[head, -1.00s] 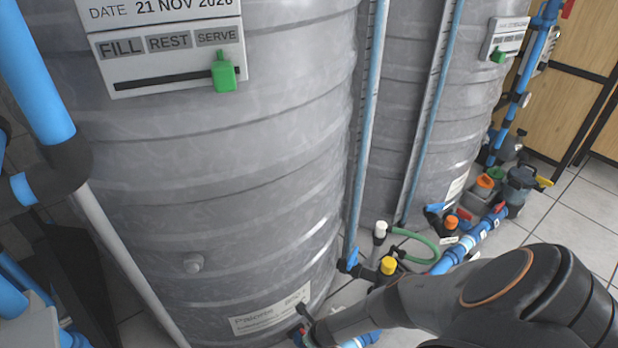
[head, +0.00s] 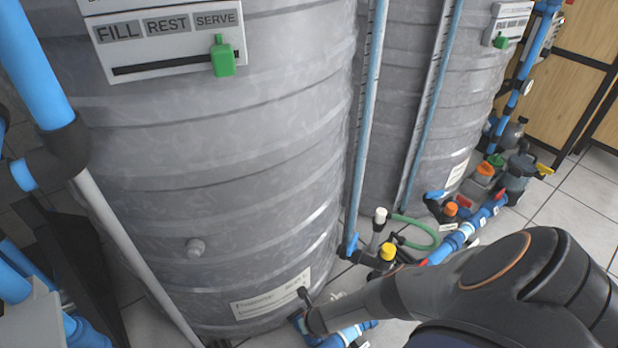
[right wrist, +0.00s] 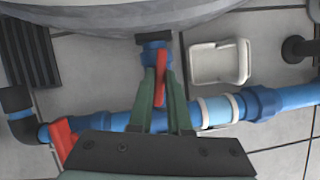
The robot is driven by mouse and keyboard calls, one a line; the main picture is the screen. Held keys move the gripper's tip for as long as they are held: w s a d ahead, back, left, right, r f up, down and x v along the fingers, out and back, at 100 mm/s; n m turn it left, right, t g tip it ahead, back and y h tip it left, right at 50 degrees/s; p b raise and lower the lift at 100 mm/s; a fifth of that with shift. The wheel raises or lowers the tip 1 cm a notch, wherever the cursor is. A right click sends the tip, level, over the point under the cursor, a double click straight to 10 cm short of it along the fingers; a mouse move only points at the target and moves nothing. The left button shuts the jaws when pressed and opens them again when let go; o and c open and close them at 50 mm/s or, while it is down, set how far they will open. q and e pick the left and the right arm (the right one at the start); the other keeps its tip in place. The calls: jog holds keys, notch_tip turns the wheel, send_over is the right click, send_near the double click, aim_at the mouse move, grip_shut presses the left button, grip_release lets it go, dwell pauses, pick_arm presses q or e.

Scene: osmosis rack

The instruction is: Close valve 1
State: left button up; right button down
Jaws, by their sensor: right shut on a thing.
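In the right wrist view, a red valve handle (right wrist: 161,76) sits on a blue valve (right wrist: 151,55) at the foot of the grey tank. The handle lies roughly in line with the short outlet and crosswise to the long blue pipe. The green fingers of my right gripper (right wrist: 163,95) are shut on this handle, one on each side. In the head view my right gripper (head: 307,321) is low by the tank's base, its fingers mostly hidden. No number on the valve is readable. My left gripper is in no view.
A second red handle (right wrist: 62,138) is on the pipe at left. A white bracket (right wrist: 219,64) lies on the floor beside the valve. The large grey tank (head: 230,150) stands close behind the gripper. A yellow-capped fitting (head: 387,252) and green hose (head: 420,233) are to the right.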

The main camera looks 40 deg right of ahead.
jog(key=m+h, duration=0.1)
jog(key=m, duration=0.2)
jog(key=shift+a+m+g, duration=0.15)
jog(key=shift+m+g, duration=0.15)
jog(key=shift+m, duration=0.1)
jog(key=shift+m+g+h, duration=0.6)
jog(key=shift+m+h, duration=0.1)
jog(key=shift+m, duration=1.2)
jog(key=shift+w+m, duration=0.1)
jog(key=shift+m, duration=0.2)
jog(key=c, duration=0.9)
grip_release()
jog(key=shift+o, duration=0.2)
jog(key=shift+r, duration=0.1)
